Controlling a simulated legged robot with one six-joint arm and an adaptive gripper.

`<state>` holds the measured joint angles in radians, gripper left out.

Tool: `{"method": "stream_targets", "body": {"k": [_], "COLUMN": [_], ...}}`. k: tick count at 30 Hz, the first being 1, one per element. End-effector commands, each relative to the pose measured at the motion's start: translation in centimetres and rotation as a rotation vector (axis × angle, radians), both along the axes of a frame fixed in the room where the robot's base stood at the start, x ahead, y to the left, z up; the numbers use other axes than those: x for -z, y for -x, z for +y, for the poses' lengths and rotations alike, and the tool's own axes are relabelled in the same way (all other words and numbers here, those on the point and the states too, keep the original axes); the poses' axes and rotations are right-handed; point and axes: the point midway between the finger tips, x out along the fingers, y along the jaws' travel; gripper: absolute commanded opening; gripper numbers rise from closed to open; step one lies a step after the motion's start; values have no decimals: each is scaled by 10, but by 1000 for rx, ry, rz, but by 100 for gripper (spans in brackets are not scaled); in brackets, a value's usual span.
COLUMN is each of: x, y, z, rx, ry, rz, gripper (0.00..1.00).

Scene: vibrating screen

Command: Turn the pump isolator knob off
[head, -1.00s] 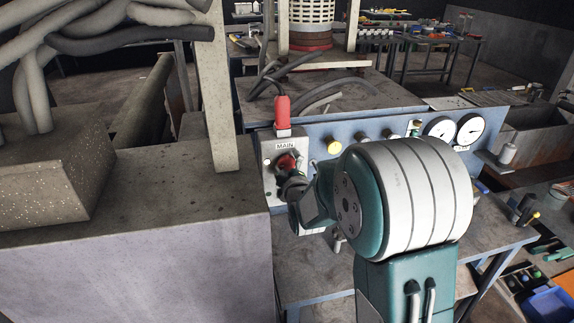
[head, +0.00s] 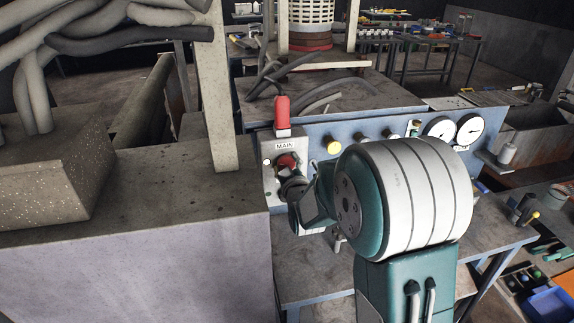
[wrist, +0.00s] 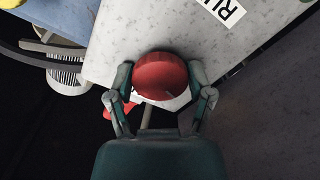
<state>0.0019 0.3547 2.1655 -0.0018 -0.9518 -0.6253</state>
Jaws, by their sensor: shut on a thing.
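In the wrist view a round red knob (wrist: 160,76) sits on a pale speckled panel. My gripper (wrist: 160,88) is shut on it, with one finger on each side of the rim. In the head view my gripper (head: 291,180) is at the left end of the control panel, just below a "MAIN" label. A red knob (head: 287,162) shows there, partly covered by my gripper. My wrist and arm hide the panel to the lower right. A label starting "RU" (wrist: 225,10) is partly in the wrist view, cut off at the top.
A pale post (head: 220,110) and a grey block (head: 140,240) stand close on the left.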

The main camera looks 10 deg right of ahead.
Motion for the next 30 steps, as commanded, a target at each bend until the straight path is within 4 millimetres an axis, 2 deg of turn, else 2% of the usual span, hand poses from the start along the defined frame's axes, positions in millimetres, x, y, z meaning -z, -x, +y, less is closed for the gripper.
{"method": "stream_targets", "body": {"k": [30], "x": [6], "y": [1], "z": [2], "rx": [2], "ry": [-955], "rz": [14], "gripper": [20]}}
